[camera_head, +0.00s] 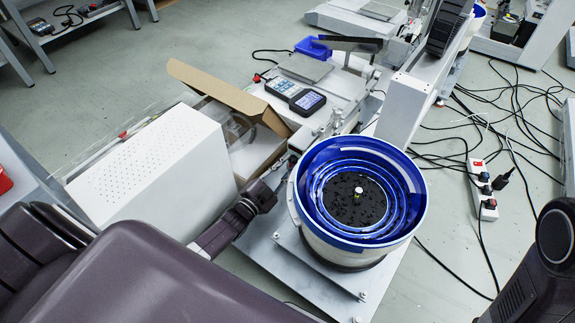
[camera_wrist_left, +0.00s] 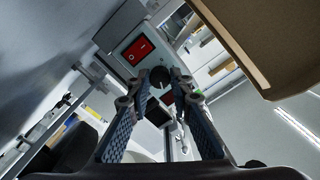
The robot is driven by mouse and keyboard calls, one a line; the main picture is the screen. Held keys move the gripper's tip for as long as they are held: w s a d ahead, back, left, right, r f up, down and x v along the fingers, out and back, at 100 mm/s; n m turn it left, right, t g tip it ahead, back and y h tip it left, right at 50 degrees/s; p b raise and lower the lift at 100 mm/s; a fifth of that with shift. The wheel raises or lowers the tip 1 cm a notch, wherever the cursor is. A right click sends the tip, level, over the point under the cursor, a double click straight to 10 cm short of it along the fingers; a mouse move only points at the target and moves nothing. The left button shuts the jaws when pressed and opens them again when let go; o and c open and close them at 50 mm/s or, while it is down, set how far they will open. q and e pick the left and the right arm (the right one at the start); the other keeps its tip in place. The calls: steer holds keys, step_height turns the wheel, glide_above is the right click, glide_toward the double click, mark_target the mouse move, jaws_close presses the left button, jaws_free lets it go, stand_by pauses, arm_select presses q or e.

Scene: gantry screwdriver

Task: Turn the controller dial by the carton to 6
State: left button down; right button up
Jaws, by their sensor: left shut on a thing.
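In the left wrist view the controller (camera_wrist_left: 122,58) is a pale grey-green box with a red rocker switch (camera_wrist_left: 138,50) and a round black dial (camera_wrist_left: 159,78). My left gripper (camera_wrist_left: 160,80) has its two fingertips closed on the dial, one on each side. The dial's number marks are too small and too covered to read. In the head view my left gripper (camera_head: 284,168) reaches in between the carton (camera_head: 222,90) and the blue bowl; the controller's face and dial are hidden there. The carton's brown flap (camera_wrist_left: 262,45) hangs close by at upper right in the wrist view.
A blue vibratory bowl (camera_head: 410,222) of dark small parts stands right of my left gripper. A white perforated box (camera_head: 155,165) stands to its left. A power strip (camera_head: 480,188) and cables cover the floor at right.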

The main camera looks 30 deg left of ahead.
arm_select(q)
steer(key=shift+f, duration=0.1)
stand_by(0.4)
steer(key=c, duration=1.7)
jaws_free()
steer(key=shift+c, duration=0.2)
steer(key=s, duration=0.4)
steer(key=s+a, duration=0.1)
steer(key=s, duration=0.7)
steer(key=shift+a, duration=0.3)
